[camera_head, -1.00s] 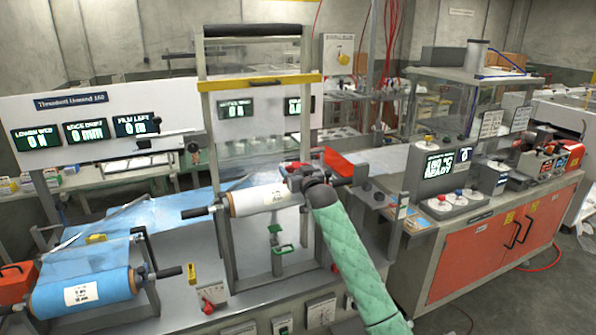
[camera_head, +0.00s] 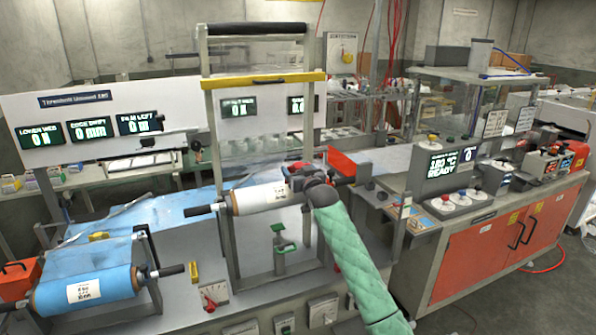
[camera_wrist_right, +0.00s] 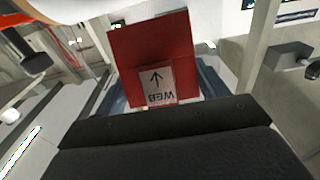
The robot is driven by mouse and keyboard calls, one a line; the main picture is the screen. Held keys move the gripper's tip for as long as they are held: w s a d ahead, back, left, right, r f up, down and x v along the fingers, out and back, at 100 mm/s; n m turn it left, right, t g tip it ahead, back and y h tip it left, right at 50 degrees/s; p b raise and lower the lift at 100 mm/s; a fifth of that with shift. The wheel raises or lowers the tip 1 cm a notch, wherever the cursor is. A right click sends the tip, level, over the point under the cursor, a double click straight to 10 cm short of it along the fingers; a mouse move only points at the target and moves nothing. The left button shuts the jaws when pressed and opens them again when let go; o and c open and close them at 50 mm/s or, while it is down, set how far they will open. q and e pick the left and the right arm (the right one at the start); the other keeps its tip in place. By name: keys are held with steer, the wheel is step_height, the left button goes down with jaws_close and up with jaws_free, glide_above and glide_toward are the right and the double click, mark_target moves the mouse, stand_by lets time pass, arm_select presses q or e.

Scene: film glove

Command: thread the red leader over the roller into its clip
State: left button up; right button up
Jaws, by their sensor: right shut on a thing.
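The red leader (camera_wrist_right: 152,50) shows in the right wrist view as a flat red strip with a white label bearing an arrow and "WEB". Its lower end runs behind the dark jaw of my right gripper (camera_wrist_right: 160,112), which is shut on it. In the head view my right gripper (camera_head: 299,180), on its green-sleeved arm, is at the right end of a white roll (camera_head: 258,198) in the upright frame. I cannot identify the clip for certain. My left gripper is not in view.
A blue film roll (camera_head: 85,288) sits at the lower left, with blue film (camera_head: 160,212) behind it. The upright frame with a yellow bar (camera_head: 262,82) surrounds the white roll. A red part (camera_head: 345,162) and a control box (camera_head: 450,165) stand to the right.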

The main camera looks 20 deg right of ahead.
steer(key=shift+s+r, duration=0.1)
steer(key=shift+r, duration=0.05)
steer(key=shift+s+r+p, duration=0.35)
steer(key=shift+s+p, duration=0.05)
steer(key=shift+p, duration=0.1)
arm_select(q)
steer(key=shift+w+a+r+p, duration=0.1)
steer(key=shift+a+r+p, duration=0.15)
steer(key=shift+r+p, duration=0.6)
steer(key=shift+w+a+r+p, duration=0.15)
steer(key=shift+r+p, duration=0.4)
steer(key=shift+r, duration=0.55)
arm_select(e)
steer(key=shift+s+r, duration=0.75)
steer(key=shift+s, duration=0.25)
steer(key=shift+s+r, duration=0.75)
steer(key=shift+s, duration=0.25)
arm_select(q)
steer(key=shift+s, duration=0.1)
